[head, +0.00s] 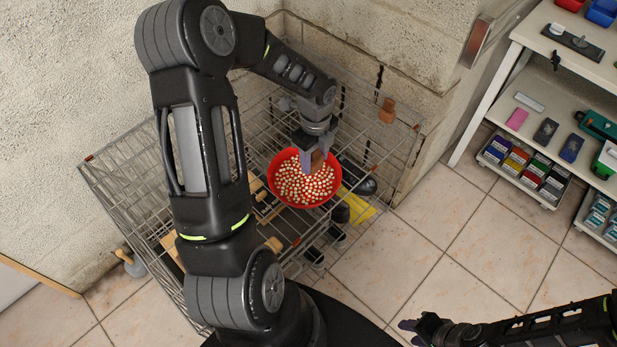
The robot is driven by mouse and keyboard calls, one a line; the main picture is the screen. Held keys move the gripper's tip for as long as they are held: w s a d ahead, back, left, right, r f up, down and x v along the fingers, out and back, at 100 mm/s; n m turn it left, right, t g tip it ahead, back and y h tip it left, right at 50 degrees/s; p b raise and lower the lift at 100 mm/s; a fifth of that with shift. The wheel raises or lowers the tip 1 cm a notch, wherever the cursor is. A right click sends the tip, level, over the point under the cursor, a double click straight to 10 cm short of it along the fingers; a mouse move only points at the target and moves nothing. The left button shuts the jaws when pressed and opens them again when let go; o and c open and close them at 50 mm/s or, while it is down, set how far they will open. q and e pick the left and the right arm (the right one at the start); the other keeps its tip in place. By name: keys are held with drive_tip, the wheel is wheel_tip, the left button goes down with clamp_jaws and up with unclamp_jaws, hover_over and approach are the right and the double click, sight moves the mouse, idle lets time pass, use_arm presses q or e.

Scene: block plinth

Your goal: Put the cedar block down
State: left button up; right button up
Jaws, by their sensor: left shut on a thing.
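My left gripper (312,168) points down over a red bowl (275,184) and is shut on a small brown block, the cedar block (318,159). Part of the block is hidden by the fingers. I cannot tell whether the block touches the bowl. My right gripper (409,331) is low at the right, away from the rack, and whether its fingers are apart is unclear.
Another brown block (387,110) sits at the rack's back right. Dark items and a yellow item (358,207) are near the bowl. A white shelf unit (500,88) with several small things stands at the right. The tiled floor (480,235) between is clear.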

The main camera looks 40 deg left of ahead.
use_arm(q)
hover_over(314, 185)
drive_tip(key=shift+f, duration=2.4)
drive_tip(key=shift+f+p, duration=0.35)
drive_tip(key=shift+f, duration=1.75)
drive_tip(key=shift+f, duration=0.2)
drive_tip(key=o, duration=1.3)
drive_tip(key=shift+o, duration=0.2)
drive_tip(key=shift+r, duration=0.15)
wheel_tip(314, 185, up, 12)
drive_tip(key=shift+r+b, duration=0.1)
drive_tip(key=shift+b, duration=0.45)
drive_tip(key=shift+d, duration=0.1)
